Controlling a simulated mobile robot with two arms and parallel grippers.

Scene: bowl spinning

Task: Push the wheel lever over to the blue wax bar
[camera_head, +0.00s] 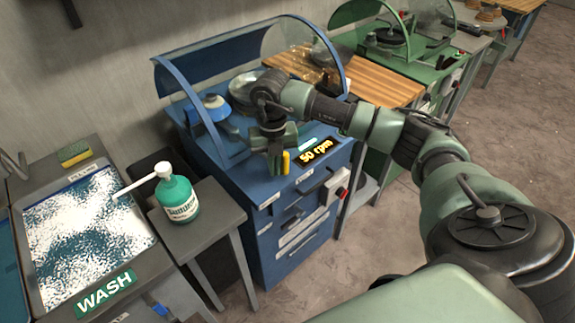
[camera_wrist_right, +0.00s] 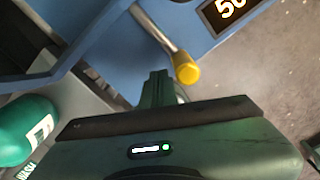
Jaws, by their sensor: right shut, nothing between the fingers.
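The wheel lever shows its yellow knob (camera_head: 286,162) at the front of the blue wheel bench. In the wrist view, the lever's grey rod ends in the yellow knob (camera_wrist_right: 186,68). My right gripper (camera_head: 273,168) is shut and empty, pointing down just left of the knob. Its closed fingers (camera_wrist_right: 157,88) are close beside the knob in the wrist view; I cannot tell whether they touch it. A small pale teal bar (camera_head: 307,144) lies above the display on the bench; I cannot tell whether it is the blue wax bar. My left gripper is out of view.
The blue bench (camera_head: 262,187) has a display reading 50 rpm (camera_head: 317,150) and a clear curved hood (camera_head: 215,62). To the left stand a green pump bottle (camera_head: 178,199) on a grey table and a wash tray (camera_head: 45,283). A wooden board (camera_head: 375,81) is behind my right arm.

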